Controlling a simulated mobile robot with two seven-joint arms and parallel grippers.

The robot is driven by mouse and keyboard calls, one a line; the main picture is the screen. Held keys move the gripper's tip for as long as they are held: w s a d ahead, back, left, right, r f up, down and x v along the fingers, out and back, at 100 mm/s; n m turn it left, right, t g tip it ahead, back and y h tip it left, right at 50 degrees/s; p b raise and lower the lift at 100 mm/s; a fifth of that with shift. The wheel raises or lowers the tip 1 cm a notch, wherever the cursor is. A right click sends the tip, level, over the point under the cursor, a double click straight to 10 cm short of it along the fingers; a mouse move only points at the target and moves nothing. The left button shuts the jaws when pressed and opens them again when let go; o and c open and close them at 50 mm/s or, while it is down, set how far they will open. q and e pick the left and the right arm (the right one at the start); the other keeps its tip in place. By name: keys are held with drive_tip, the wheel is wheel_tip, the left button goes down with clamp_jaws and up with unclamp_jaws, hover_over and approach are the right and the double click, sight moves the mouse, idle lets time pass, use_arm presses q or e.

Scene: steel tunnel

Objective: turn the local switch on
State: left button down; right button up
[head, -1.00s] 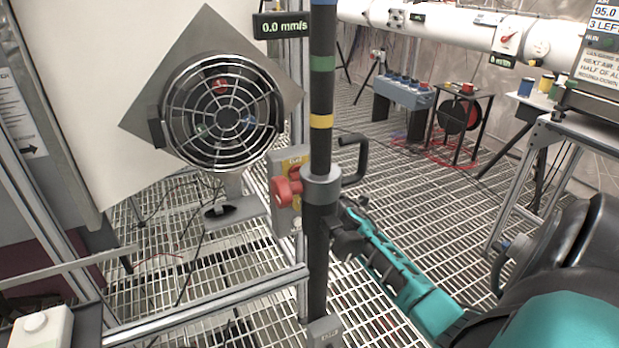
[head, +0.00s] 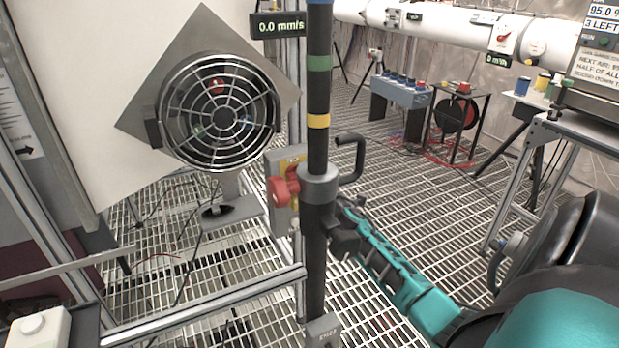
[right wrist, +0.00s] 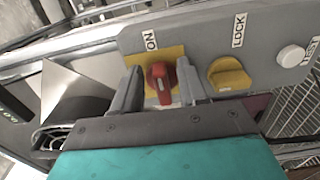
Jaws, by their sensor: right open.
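In the right wrist view, a grey panel (right wrist: 205,35) carries a red rotary switch (right wrist: 160,90) on a yellow plate, beside the label ON. The switch has a pale mark on its face; I cannot tell its setting. My right gripper (right wrist: 160,73) is open, with one finger on each side of the red switch. I cannot tell whether the fingers touch it. In the head view my right arm (head: 400,280) reaches in from the right to beside the dark pole, and its fingertips are not clear there. My left gripper is not in view.
A yellow knob (right wrist: 229,75) labelled LOCK and a white button (right wrist: 291,56) labelled TEST sit beside the switch. A caged fan (head: 222,115) is at left.

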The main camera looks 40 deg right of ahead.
drive_tip(key=p+v, duration=0.1)
drive_tip(key=v, duration=1.2)
